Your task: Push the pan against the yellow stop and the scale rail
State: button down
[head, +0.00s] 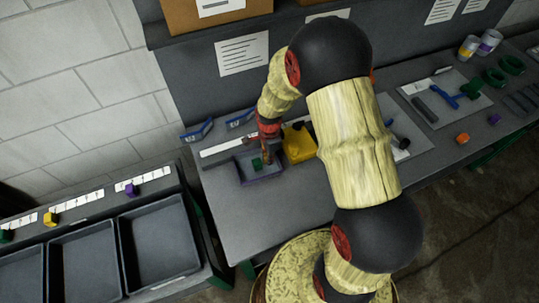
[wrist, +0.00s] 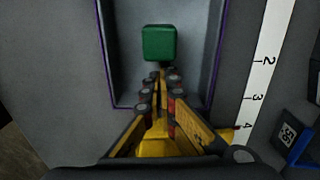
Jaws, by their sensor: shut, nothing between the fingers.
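The pan (head: 262,181) is a shallow grey tray with a purple rim on the bench; it also shows in the wrist view (wrist: 124,102). A green cube (wrist: 160,43) lies inside it. My gripper (wrist: 161,78) is shut and empty, its fingertips inside the pan's outline close to the cube. The scale rail (wrist: 262,80) carries a white numbered strip and runs alongside the pan with a grey gap between strip and rim. The yellow stop (head: 298,147) stands right of the pan in the head view. My gripper partly hides the pan's near end, so contact with the stop cannot be told.
Blue-edged tags (head: 197,130) stand behind the rail. Dark bins (head: 158,241) are at the left. A grey board with a blue tool (head: 460,96), an orange block (head: 462,139) and green rings (head: 511,65) lie at the right. Bare bench (head: 232,215) lies in front of the pan.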

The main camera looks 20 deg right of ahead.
aim_at(281, 160)
jog(key=shift+f, duration=0.1)
jog(key=d, duration=0.5)
jog(key=shift+a, duration=0.1)
dwell(0.5)
